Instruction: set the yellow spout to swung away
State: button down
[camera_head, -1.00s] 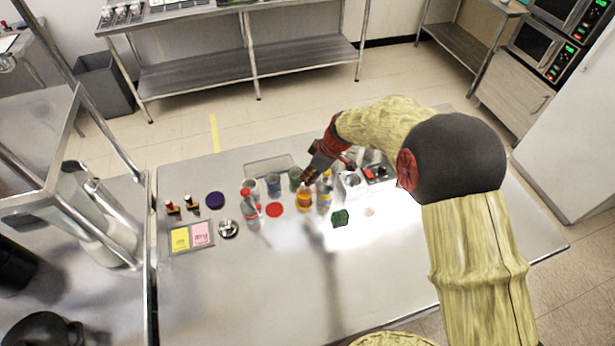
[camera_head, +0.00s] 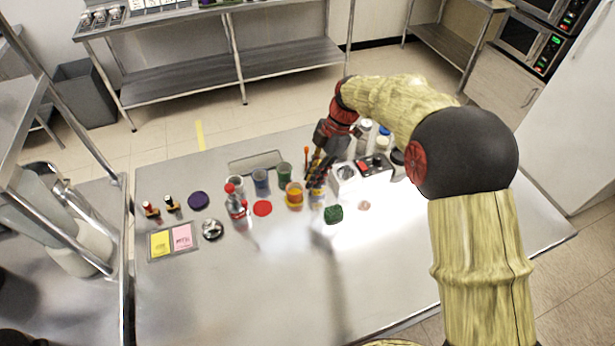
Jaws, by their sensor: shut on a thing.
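My gripper (camera_head: 318,178) is over the back middle of the steel table (camera_head: 240,290), pointing down. Its fingers are at the top of a small bottle with a blue and yellow body (camera_head: 317,200). They look shut on the bottle's upper part, which they hide. The bottle looks upright on the table. I cannot make out a yellow spout; if it is on this bottle, the fingers cover it, and its position cannot be told.
An orange cup (camera_head: 294,198) stands just left of the bottle, a green block (camera_head: 334,214) in front right. A white box (camera_head: 346,178) is close on the right. A red-capped bottle (camera_head: 236,207) and red disc (camera_head: 263,208) are further left. The table's front is clear.

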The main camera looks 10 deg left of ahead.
jog(key=shift+d+n+g+h, duration=0.35)
jog(key=shift+d+n, duration=0.35)
jog(key=shift+n, duration=0.5)
jog(key=c, duration=1.8)
grip_release()
jog(key=v, duration=1.2)
